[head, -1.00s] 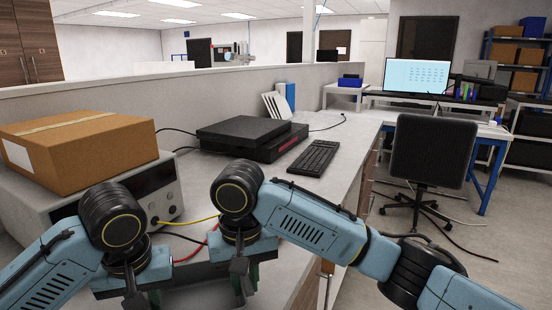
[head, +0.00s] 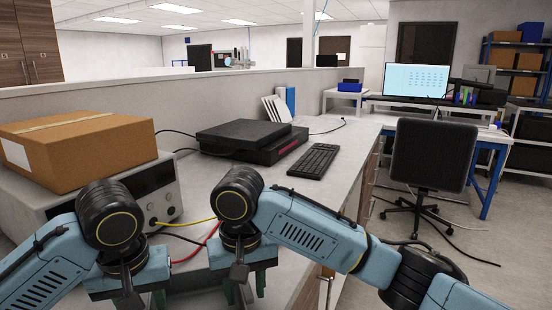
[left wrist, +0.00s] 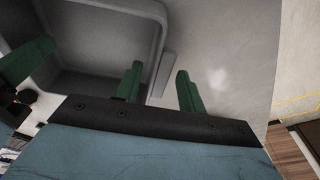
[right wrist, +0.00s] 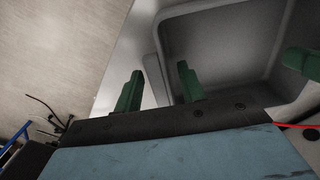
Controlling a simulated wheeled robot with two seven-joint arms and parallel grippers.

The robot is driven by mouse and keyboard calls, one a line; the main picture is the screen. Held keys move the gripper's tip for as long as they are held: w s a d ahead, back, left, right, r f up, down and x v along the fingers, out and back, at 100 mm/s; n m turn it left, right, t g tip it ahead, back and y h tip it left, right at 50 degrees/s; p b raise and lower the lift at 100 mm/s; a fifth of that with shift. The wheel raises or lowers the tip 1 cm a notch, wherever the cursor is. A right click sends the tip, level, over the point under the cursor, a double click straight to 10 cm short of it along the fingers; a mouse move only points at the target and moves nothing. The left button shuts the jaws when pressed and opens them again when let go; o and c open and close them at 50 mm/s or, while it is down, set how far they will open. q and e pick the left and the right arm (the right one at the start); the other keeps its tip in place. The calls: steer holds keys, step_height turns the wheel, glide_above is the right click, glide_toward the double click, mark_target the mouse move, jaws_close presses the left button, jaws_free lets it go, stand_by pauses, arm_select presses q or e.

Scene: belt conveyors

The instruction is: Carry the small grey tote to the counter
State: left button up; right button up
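The small grey tote shows from above as an empty open bin in the left wrist view (left wrist: 95,30) and the right wrist view (right wrist: 230,50). It rests on the pale counter (head: 335,180); in the head view my grippers mostly hide it. My left gripper (left wrist: 158,84) is open, one green finger inside the tote and one outside, with the side lip between them and gaps showing. My right gripper (head: 244,287) is open in the same way at the opposite side; it also shows in the right wrist view (right wrist: 158,86).
A cardboard box (head: 75,150) sits on a grey instrument (head: 150,190) at the left, with yellow and red cables near my grippers. A black device (head: 250,140) and a keyboard (head: 314,160) stand farther back. An office chair (head: 432,160) is at the right.

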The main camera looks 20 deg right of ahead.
arm_select(q)
step_height(320, 180, up, 10)
steer(key=s, duration=0.1)
steer(key=shift+s+r, duration=0.15)
steer(key=shift+s, duration=0.15)
arm_select(e)
step_height(320, 180, up, 12)
